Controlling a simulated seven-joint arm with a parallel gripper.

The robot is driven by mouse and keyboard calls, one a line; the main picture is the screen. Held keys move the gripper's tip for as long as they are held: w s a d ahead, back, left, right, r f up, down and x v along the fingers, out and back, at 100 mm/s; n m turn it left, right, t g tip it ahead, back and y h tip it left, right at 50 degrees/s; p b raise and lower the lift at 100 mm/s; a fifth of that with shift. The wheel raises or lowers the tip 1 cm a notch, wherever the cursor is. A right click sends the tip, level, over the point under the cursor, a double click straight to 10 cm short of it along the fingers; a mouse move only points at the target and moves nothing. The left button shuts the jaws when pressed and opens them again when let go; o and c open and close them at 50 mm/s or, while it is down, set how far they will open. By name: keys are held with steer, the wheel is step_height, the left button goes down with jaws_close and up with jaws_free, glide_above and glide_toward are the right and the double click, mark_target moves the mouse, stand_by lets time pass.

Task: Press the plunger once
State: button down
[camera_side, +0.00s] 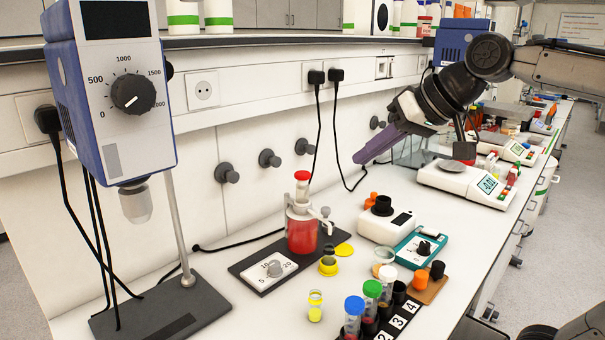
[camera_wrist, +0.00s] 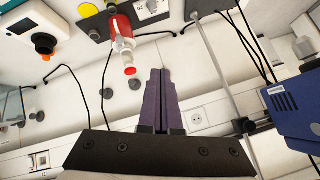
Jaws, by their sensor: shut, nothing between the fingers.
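A dispenser bottle with red liquid (camera_side: 301,235) stands upright on a dark base plate in the side view. Its plunger has a red cap (camera_side: 302,175) above a clear and white upper section, and it stands raised. The same bottle (camera_wrist: 121,27) appears upside down in the wrist view, with the red plunger cap (camera_wrist: 130,71) left of my fingertips. My gripper (camera_side: 359,158) has long purple fingers, shut and empty. In the side view it is right of the cap, a little higher in the picture, and apart from it. The fingers also show shut in the wrist view (camera_wrist: 160,73).
The base plate carries a white dial panel (camera_side: 269,273). A blue stirrer motor (camera_side: 115,95) on a stand is at left. Tubes in a numbered rack (camera_side: 401,322), yellow vials and small devices stand in front and right. Cables hang along the wall behind.

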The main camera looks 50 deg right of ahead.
steer(key=w+d+r+m, duration=0.2)
steer(key=w+r, duration=0.2)
steer(key=w, duration=0.7)
steer(key=m, duration=0.2)
glide_above(305, 174)
step_height(305, 174, down, 5)
steer(key=shift+s, duration=0.15)
steer(key=shift+f, duration=4.45)
steer(key=shift+f, duration=0.15)
steer(key=shift+f, duration=0.25)
